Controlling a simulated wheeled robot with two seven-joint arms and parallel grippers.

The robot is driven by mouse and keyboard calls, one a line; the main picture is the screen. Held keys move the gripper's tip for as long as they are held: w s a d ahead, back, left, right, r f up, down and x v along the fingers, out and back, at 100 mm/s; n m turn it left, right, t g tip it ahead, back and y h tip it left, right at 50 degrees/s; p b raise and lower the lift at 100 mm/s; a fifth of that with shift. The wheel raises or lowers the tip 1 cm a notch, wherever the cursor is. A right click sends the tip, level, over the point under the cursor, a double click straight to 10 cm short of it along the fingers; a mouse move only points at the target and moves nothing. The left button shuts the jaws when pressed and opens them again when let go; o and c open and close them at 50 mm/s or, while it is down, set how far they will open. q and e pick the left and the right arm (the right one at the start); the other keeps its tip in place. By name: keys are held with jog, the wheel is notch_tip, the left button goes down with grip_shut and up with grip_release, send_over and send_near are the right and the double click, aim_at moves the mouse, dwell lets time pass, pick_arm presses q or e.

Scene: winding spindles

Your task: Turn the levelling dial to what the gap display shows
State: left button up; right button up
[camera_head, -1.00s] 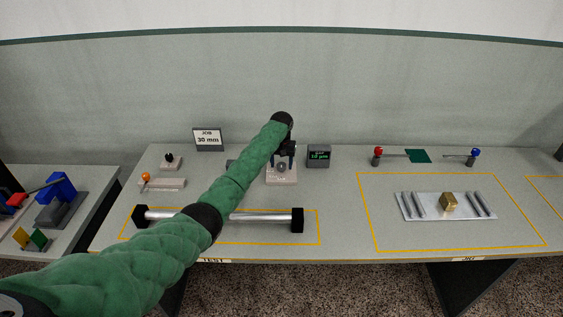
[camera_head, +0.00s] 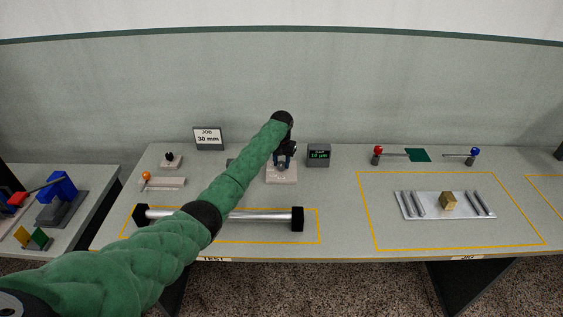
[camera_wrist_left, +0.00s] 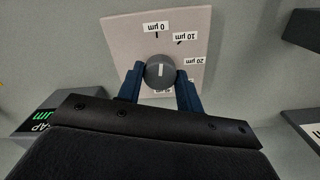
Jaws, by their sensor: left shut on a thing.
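The levelling dial is a dark grey round knob (camera_wrist_left: 159,71) with a white line, on a pale plate (camera_wrist_left: 120,38) marked 0 µm, 10 µm and 20 µm, upside down in the left wrist view. The white line runs nearly upright in that picture, roughly in line with the 0 µm mark. My left gripper (camera_wrist_left: 160,76) has its blue fingers on either side of the knob and is shut on it. In the head view it (camera_head: 285,163) hides most of the dial. The gap display (camera_head: 319,155) reads 10 µm in green. My right gripper is out of view.
A JOB 30 mm sign (camera_head: 208,138) stands at the back left. A spindle bar with black ends (camera_head: 262,216) lies in front, partly behind my arm. A tray with rods and a brass block (camera_head: 448,201) is at right. Bench space between is clear.

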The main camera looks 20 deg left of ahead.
pick_arm(q)
jog(key=m, duration=0.4)
jog(key=shift+m, duration=1.4)
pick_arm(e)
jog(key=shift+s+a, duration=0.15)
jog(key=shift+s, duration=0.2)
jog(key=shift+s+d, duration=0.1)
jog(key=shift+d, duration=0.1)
